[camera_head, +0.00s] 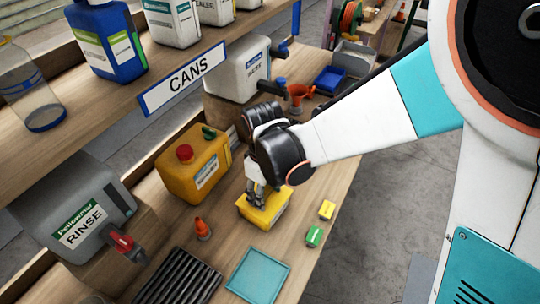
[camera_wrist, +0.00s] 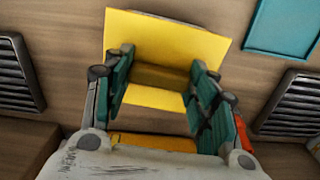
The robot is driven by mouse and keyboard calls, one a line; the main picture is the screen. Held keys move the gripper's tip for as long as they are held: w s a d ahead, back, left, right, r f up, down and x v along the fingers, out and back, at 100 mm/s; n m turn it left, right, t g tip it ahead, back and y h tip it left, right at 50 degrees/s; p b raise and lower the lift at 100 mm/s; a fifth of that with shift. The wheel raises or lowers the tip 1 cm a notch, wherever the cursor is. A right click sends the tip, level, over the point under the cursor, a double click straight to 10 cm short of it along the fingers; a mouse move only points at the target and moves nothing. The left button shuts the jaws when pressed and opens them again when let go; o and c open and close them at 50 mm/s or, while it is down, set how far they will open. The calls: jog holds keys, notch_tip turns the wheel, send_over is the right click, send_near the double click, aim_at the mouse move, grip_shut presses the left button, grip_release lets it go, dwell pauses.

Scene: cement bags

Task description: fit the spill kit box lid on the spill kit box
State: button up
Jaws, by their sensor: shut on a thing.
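The yellow spill kit box (camera_head: 266,223) stands on the wooden bench in the head view, with a pale label on its front. The yellow lid (camera_head: 276,203) is over its top; it fills the upper middle of the wrist view (camera_wrist: 165,28). My gripper (camera_head: 256,198) points down at the lid and is shut on its raised middle part, between the teal finger pads in the wrist view (camera_wrist: 160,76). The lid hides most of the box in the wrist view. I cannot tell whether the lid is seated or slightly above the rim.
A yellow can (camera_head: 192,170) with a red cap stands left of the box. A shelf of cans overhangs the left.

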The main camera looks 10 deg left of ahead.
jog(key=o, duration=1.5)
jog(key=shift+r, duration=0.1)
